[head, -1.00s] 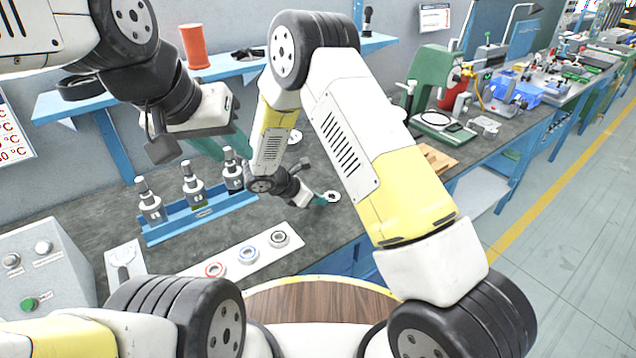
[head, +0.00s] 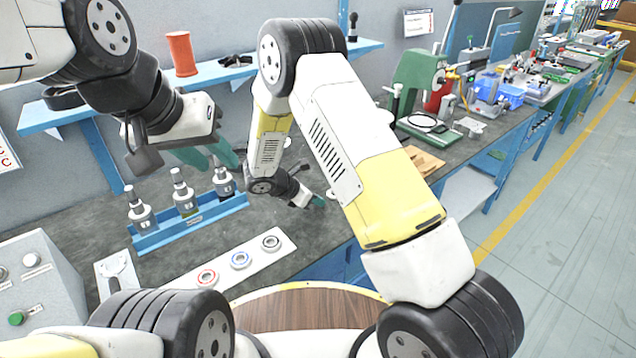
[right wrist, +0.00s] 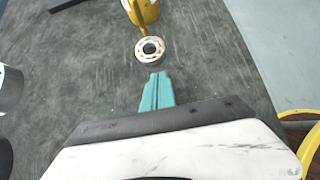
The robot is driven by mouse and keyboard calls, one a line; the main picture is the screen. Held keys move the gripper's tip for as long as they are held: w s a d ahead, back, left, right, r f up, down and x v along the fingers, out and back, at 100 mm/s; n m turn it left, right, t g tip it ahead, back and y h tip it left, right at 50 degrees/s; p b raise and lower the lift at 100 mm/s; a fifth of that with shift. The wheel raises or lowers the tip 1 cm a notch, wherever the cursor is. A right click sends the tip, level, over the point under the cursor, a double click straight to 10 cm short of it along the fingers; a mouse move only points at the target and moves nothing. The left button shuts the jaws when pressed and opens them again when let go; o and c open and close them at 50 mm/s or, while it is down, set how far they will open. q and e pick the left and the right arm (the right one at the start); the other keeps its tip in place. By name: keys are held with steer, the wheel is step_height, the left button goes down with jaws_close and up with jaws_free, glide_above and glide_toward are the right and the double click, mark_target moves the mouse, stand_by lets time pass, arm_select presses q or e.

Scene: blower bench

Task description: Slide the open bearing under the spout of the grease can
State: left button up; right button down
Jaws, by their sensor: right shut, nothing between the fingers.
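The open bearing, a pale metal ring with a dark hole, lies flat on the dark bench top in the right wrist view (right wrist: 150,47). Just beyond it stands a yellow can (right wrist: 143,11) with a thin spout reaching toward the bearing's far side. Whether the spout tip is over the ring is unclear. My right gripper (right wrist: 157,76) is shut and empty, its teal fingertips just short of the bearing's near edge. In the head view, my right gripper (head: 318,201) is low at the bench; my right arm hides the can. My left gripper (head: 208,153) is open and empty above the bench.
A white strip (head: 222,268) carries red, blue and dark ringed bearings. A grey control box (head: 38,275) is at far left.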

steer(key=v, duration=1)
steer(key=shift+s+a+f, duration=0.1)
steer(key=shift+a+f, duration=0.15)
steer(key=s+d+r+m+g+y, duration=0.1)
steer(key=s+d+r+m+y, duration=0.1)
steer(key=s+d+r+m, duration=0.55)
steer(key=s+d+r+m+g+y, duration=0.25)
steer(key=d+r+m, duration=0.25)
steer(key=r, duration=0.6)
steer(key=s+d+r+m+t+y, duration=0.2)
steer(key=s+r+m, duration=0.2)
steer(key=s+m, duration=0.2)
steer(key=s+d+r+m+t+y, duration=0.2)
steer(key=s+r+m, duration=0.3)
steer(key=s, duration=0.3)
steer(key=shift+d+m+y, duration=0.15)
steer(key=shift+m+y, duration=0.3)
steer(key=shift+y, duration=0.1)
